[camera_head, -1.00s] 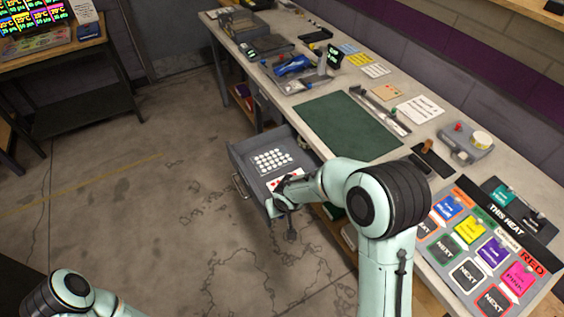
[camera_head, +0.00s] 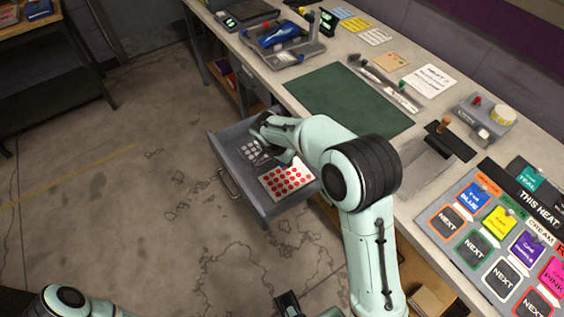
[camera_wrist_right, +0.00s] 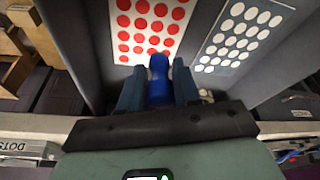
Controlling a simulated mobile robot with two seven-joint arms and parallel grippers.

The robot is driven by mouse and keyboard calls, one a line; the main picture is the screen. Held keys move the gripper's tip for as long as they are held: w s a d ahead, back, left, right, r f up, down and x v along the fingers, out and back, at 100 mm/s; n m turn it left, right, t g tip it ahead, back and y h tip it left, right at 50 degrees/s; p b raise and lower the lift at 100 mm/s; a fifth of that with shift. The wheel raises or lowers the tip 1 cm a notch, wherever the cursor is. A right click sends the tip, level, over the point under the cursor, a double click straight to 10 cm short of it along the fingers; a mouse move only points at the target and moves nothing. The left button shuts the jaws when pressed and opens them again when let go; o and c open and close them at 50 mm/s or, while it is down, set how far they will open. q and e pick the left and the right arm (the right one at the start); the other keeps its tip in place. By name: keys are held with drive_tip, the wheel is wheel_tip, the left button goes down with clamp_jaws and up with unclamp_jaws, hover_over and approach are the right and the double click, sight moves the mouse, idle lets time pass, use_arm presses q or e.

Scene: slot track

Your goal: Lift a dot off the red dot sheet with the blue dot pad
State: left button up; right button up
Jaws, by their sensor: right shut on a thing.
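The red dot sheet (camera_head: 287,181) lies in the open drawer, a white card with rows of red dots. It also shows at the top of the right wrist view (camera_wrist_right: 150,30). My right gripper (camera_wrist_right: 158,88) is shut on the blue dot pad (camera_wrist_right: 158,70), a rounded blue piece between its fingers. The pad's end overlaps the sheet's lower edge in that view; I cannot tell whether they touch. In the head view my right gripper (camera_head: 262,158) is over the drawer, beside the red sheet. A dark part at the bottom edge looks like my left gripper (camera_head: 290,304); its fingers are unclear.
A grey sheet with white dots (camera_head: 251,149) lies beside the red one, partly covered by my arm. The drawer walls (camera_head: 285,207) stand close around. Above is the bench with a green mat (camera_head: 345,101), a tool tray (camera_head: 285,45) and coloured cards. The floor at left is clear.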

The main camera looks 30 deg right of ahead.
sight(281, 167)
drive_tip(key=shift+f+b, duration=1.35)
drive_tip(key=shift+f, duration=1.05)
use_arm(q)
drive_tip(key=shift+f, duration=1.55)
use_arm(e)
drive_tip(key=shift+f, duration=0.5)
drive_tip(key=shift+w, duration=0.1)
use_arm(q)
drive_tip(key=shift+s+f+b, duration=0.15)
drive_tip(key=shift+f+b, duration=0.4)
drive_tip(key=shift+b, duration=0.25)
use_arm(e)
drive_tip(key=shift+f, duration=0.55)
use_arm(q)
drive_tip(key=shift+w+r+p, duration=0.25)
drive_tip(key=shift+r+p, duration=0.8)
drive_tip(key=shift+w+r+p, duration=0.25)
drive_tip(key=shift+r+p, duration=0.8)
use_arm(e)
drive_tip(key=shift+r, duration=3.55)
